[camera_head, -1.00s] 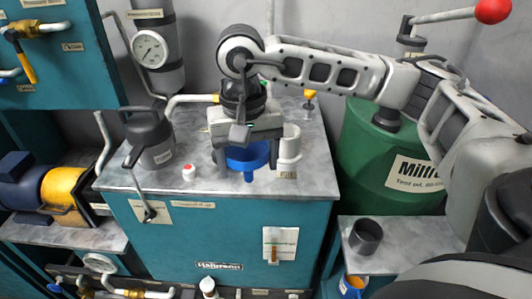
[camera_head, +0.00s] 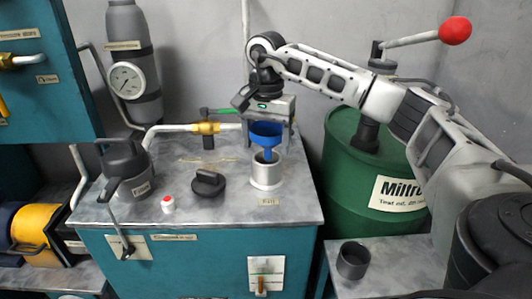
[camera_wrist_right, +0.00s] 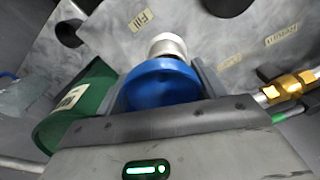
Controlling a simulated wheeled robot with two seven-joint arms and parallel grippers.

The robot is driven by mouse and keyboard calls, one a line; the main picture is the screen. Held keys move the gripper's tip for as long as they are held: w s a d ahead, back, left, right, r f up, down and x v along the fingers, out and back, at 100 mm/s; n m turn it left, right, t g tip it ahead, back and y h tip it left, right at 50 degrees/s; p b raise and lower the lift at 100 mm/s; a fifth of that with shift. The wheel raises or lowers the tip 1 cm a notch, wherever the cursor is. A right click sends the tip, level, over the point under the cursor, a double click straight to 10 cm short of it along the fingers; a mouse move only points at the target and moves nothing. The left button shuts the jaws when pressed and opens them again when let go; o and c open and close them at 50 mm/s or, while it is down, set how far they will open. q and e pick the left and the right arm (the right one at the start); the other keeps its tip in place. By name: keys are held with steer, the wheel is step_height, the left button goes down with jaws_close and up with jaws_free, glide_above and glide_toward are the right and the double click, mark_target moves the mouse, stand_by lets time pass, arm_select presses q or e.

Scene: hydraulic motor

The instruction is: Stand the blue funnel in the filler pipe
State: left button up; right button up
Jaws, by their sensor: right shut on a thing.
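My right gripper (camera_head: 268,127) is shut on the blue funnel (camera_head: 265,140) and holds it upright, spout down. The filler pipe (camera_head: 266,175) is a short silver-grey pipe on the tank top, directly below the funnel. The spout's lower end is at the pipe's mouth; I cannot tell whether it is just above or slightly inside. In the right wrist view the funnel (camera_wrist_right: 160,86) sits between the fingers and covers part of the pipe (camera_wrist_right: 168,44). My left gripper is not in view.
A brass valve (camera_head: 206,128) is behind. A green drum (camera_head: 365,165) and a dark cup (camera_head: 353,260) are to the right.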

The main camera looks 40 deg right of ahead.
mark_target(266, 156)
steer(key=shift+w+d+f, duration=0.3)
steer(key=shift+w+f, duration=0.1)
steer(key=shift+f, duration=0.3)
steer(key=shift+w+d+f, duration=0.1)
steer(key=shift+f, duration=0.8)
steer(key=shift+w+d+f, duration=0.1)
steer(key=shift+f, duration=0.8)
steer(key=shift+f, duration=0.3)
steer(key=o, duration=1)
steer(key=shift+c, duration=0.2)
